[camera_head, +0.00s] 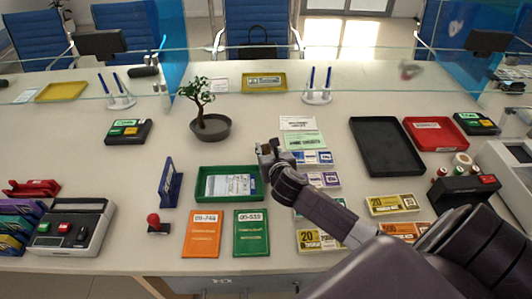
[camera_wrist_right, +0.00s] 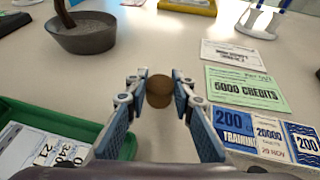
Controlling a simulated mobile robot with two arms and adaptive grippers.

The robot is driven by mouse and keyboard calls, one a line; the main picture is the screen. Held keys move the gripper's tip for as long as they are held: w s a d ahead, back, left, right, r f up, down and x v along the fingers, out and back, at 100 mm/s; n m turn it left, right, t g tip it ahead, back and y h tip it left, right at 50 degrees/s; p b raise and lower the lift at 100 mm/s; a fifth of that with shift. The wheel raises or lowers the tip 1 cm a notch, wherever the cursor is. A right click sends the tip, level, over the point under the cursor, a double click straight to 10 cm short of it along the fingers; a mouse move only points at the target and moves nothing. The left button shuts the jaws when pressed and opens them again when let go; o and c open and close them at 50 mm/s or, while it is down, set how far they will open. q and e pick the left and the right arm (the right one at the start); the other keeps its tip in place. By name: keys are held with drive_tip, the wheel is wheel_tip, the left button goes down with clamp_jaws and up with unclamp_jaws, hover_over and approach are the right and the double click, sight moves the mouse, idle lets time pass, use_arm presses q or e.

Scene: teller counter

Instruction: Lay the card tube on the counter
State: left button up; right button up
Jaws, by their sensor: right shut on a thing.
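The card tube (camera_wrist_right: 159,90) is a short brown cylinder, seen between the fingertips in the right wrist view. My right gripper (camera_wrist_right: 160,98) is shut on it. In the head view the right gripper (camera_head: 268,152) is over the counter (camera_head: 265,115), just behind the green tray, and mostly hides the tube. I cannot tell whether the tube touches the counter. My left gripper is not in view.
The green tray (camera_head: 200,193) holding papers is close in front of the gripper. A potted bonsai (camera_head: 211,130) stands behind and to the left. Card slips (camera_head: 303,140) and banknote bundles lie to the right. Behind the gripper the counter is clear.

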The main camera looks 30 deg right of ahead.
drive_tip(key=shift+f, duration=0.95)
drive_tip(key=o, duration=0.7)
drive_tip(key=shift+s+r, duration=0.1)
drive_tip(key=v, duration=1.2)
